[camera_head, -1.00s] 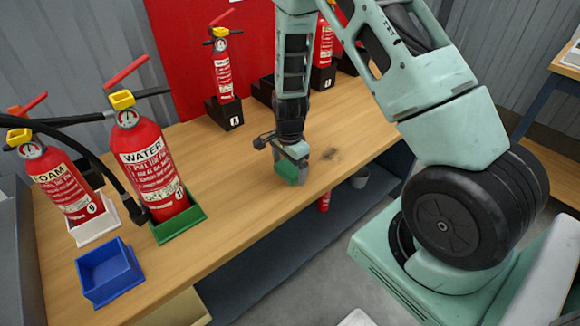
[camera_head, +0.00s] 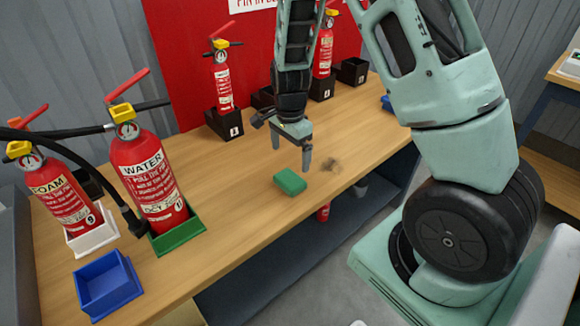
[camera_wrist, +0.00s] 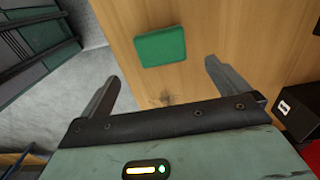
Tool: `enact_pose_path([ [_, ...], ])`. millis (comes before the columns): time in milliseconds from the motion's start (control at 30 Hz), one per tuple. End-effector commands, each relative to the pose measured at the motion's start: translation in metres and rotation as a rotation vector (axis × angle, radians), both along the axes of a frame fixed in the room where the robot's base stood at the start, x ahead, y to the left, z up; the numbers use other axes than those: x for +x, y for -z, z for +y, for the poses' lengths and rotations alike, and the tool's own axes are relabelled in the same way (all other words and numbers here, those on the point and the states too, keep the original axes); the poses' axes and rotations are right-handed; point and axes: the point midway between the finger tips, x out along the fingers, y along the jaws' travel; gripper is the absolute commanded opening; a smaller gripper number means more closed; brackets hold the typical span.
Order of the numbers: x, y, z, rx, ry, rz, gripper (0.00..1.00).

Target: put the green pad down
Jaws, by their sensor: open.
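The green pad (camera_head: 290,181) lies flat on the wooden workbench, near its front edge. It also shows in the wrist view (camera_wrist: 161,47), beyond the fingertips and between their lines. My gripper (camera_head: 291,156) is open and empty, above the bench and apart from the pad. In the wrist view its two fingers (camera_wrist: 160,78) are spread wide with nothing between them.
A WATER extinguisher (camera_head: 150,175) stands in a green tray, and a FOAM extinguisher (camera_head: 62,195) in a white one. A blue bin (camera_head: 105,287) sits at the front left. Numbered black holders (camera_head: 224,124) line the back. Bare bench (camera_head: 235,215) surrounds the pad.

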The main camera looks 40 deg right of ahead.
Motion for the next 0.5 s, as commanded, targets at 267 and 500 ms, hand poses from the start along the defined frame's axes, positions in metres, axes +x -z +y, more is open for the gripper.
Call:
enact_pose_path([
  [267, -0.003, -0.029, 0.019, 0.017, -0.085, -0.006, 1.00],
  [500, -0.073, -0.095, 0.163, 0.117, -0.907, -0.048, 1.00],
])
